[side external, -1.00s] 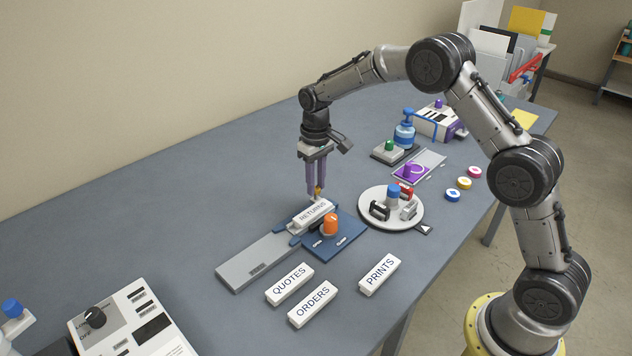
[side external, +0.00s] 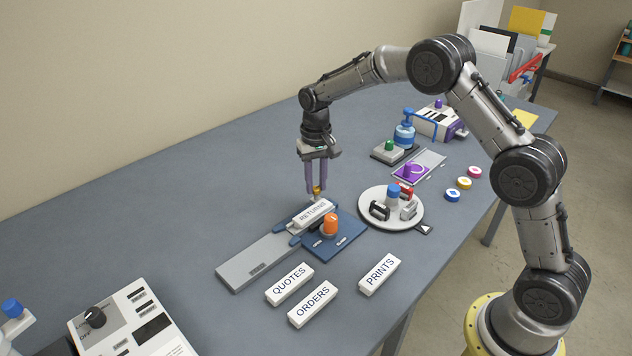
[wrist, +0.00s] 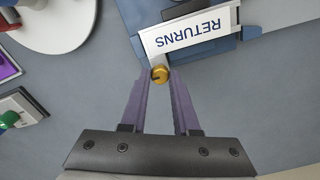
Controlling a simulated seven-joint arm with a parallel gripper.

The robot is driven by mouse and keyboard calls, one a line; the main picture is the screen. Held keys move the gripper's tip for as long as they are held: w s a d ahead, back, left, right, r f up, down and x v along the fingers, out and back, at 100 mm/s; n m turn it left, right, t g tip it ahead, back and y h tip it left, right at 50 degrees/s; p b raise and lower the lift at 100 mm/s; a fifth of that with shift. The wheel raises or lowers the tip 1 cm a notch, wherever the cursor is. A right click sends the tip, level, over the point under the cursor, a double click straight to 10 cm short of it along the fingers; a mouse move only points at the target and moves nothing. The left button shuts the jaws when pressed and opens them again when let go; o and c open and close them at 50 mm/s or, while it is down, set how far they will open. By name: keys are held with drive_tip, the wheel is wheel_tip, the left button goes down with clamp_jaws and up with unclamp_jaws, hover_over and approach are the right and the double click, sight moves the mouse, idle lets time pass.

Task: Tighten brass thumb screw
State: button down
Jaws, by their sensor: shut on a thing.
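The brass thumb screw (side external: 317,190) stands at the back end of the clamp fixture, beside the white RETURNS block (side external: 313,213). It also shows in the wrist view (wrist: 159,74), as a round gold head with a dark slot, between the purple fingertips. My gripper (side external: 317,188) points down and is shut on the screw head. The RETURNS block lies in the blue jaws on the grey rail (side external: 258,262). The screw's shank is mostly hidden. An orange knob (side external: 330,225) stands on the blue base plate (side external: 335,246).
A round white turntable (side external: 375,219) with a blue knob stands to the right. A blue pump bottle (side external: 404,133) stands behind it. The table's back left is clear.

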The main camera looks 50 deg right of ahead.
sight(316, 188)
drive_tip(key=c, duration=0.6)
unclamp_jaws()
drive_tip(key=shift+c, duration=0.2)
wheel_tip(316, 188, up, 14)
